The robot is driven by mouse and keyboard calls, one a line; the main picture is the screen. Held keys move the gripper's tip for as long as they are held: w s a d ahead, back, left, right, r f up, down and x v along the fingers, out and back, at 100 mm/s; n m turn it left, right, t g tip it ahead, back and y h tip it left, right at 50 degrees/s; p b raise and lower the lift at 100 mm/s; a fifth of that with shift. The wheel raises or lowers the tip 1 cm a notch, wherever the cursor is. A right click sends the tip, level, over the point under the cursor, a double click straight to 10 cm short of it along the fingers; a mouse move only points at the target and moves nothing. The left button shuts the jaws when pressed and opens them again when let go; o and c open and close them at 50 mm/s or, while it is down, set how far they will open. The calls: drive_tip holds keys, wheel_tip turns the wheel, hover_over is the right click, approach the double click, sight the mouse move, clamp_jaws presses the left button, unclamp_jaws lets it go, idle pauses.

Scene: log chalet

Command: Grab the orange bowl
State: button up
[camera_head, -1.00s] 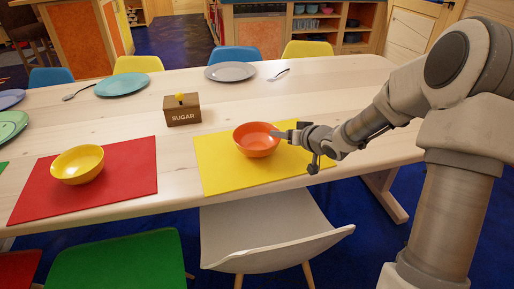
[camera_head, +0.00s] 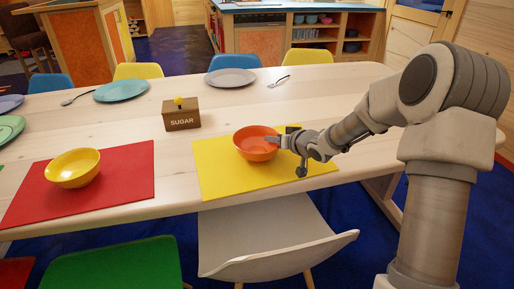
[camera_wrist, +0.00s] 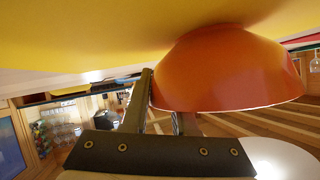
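The orange bowl (camera_head: 252,148) stands upright on the yellow placemat (camera_head: 222,177) at the table's near side. My gripper (camera_head: 273,140) is at the bowl's right rim in the head view. In the wrist view the orange bowl (camera_wrist: 225,70) appears upside down, with the yellow placemat (camera_wrist: 80,35) above it. There my gripper (camera_wrist: 160,110) has its fingers apart. One finger is outside the bowl wall, and the other is partly hidden behind the rim. I cannot tell whether either finger touches the bowl.
A sugar box (camera_head: 181,117) stands behind and left of the bowl. A yellow bowl (camera_head: 73,168) sits on a red placemat (camera_head: 125,180) at left. A grey plate (camera_head: 231,78) and a fork (camera_head: 279,81) lie at the back. A white chair (camera_head: 265,235) stands in front.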

clamp_jaws()
drive_tip(key=shift+d, duration=0.1)
idle(0.9)
